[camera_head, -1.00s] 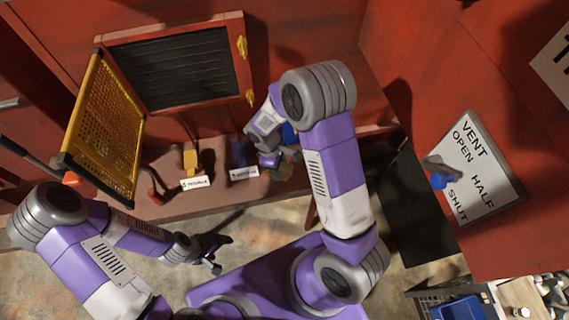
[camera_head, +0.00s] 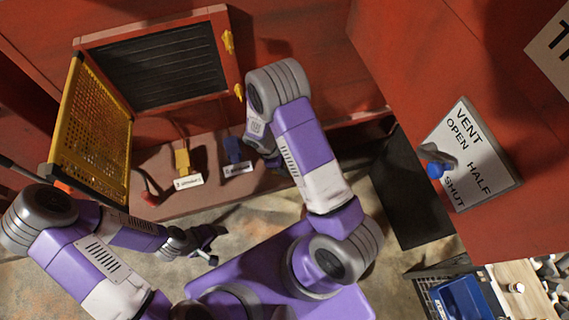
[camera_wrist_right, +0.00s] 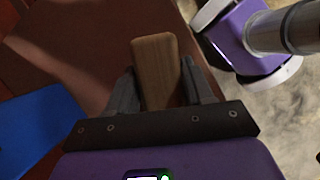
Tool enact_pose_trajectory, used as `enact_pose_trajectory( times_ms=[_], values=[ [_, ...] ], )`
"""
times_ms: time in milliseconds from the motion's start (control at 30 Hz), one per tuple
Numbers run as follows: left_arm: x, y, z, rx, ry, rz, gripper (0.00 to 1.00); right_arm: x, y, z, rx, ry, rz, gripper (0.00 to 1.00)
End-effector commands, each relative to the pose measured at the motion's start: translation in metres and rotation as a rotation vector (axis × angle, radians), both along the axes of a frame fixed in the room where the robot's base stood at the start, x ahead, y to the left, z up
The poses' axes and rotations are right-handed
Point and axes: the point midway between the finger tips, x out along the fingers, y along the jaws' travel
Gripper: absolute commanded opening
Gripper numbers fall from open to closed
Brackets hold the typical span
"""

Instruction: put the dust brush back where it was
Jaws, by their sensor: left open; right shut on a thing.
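The dust brush shows only as a pale wooden handle (camera_wrist_right: 157,70) in the right wrist view. My right gripper (camera_wrist_right: 160,80) is shut on this handle, one finger on each side. The brush's other end is hidden. In the head view my right arm's wrist hides the right gripper and the brush, over the right part of the red shelf (camera_head: 165,208). My left gripper (camera_head: 212,243) is open and empty, in front of the shelf over the floor.
A yellow item (camera_head: 182,161) and a dark blue item (camera_head: 232,150) stand behind labels on the shelf. A yellow mesh panel (camera_head: 92,130) swings out at left. A flat blue thing (camera_wrist_right: 40,130) lies beside my right gripper. A vent sign (camera_head: 470,155) is at right.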

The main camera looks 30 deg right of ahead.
Motion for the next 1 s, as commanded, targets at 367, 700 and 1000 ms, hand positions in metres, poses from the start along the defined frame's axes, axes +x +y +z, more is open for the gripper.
enact_pose_trajectory(
  times_ms=[367, 700, 1000],
  values=[
    [0.000, 0.000, 0.000, 0.000, 0.000, 0.000, 0.77, 0.001, 0.000, -0.001, 0.002, -0.003, 0.000, 0.77],
    [0.000, 0.000, 0.001, 0.000, 0.000, 0.000, 0.77, 0.003, 0.003, 0.008, 0.002, -0.004, 0.001, 0.77],
    [0.000, 0.000, 0.005, 0.000, 0.000, 0.000, 0.77, 0.018, 0.022, 0.065, 0.004, -0.008, 0.001, 0.77]
  ],
)
